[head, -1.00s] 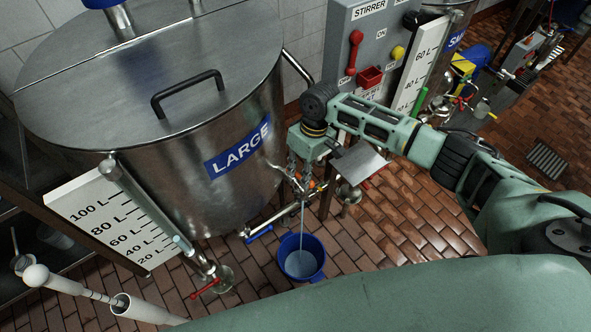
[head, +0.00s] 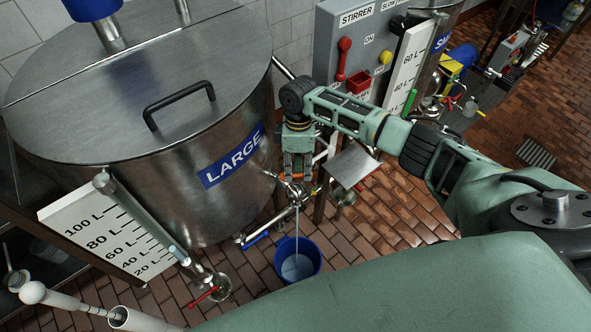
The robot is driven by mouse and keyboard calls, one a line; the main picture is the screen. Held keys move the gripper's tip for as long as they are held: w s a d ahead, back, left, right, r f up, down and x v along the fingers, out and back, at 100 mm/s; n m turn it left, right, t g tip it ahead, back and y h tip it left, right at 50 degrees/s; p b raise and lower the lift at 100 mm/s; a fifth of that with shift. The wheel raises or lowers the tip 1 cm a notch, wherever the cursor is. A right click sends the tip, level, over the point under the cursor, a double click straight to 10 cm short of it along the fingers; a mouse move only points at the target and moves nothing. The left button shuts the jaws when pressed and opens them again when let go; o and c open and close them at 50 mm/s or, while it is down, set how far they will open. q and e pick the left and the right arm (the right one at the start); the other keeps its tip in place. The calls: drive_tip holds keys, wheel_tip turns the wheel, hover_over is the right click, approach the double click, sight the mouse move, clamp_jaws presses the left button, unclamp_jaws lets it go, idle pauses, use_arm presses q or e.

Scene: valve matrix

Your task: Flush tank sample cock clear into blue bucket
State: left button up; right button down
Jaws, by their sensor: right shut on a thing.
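The large steel tank (head: 170,140) with the LARGE label fills the left of the head view. Its sample cock (head: 297,197) is low on its right side. A thin, pale stream (head: 297,228) falls from the cock into the blue bucket (head: 279,264) on the floor below. The bucket is upright with pale liquid inside. My right gripper (head: 298,177) points down at the cock and is shut on its handle, which the fingers mostly hide. My left gripper is not in view.
A blue-handled valve (head: 257,238) and a red-handled valve (head: 203,295) sit low by the tank. The grey stirrer panel (head: 350,50) stands behind my right arm. A white level scale (head: 110,235) is at left. Brick floor (head: 385,215) is clear right of the bucket.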

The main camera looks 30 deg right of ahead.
drive_tip(key=shift+a+n, duration=0.15)
drive_tip(key=shift+n, duration=0.15)
drive_tip(key=c, duration=1.9)
unclamp_jaws()
drive_tip(key=shift+o, duration=0.2)
drive_tip(key=shift+r, duration=0.1)
drive_tip(key=shift+w+r, duration=0.1)
drive_tip(key=shift+r, duration=0.1)
wheel_tip(320, 180, up, 11)
drive_tip(key=w+d, duration=0.1)
drive_tip(key=w, duration=0.1)
drive_tip(key=shift+r, duration=0.15)
drive_tip(key=shift+c, duration=0.2)
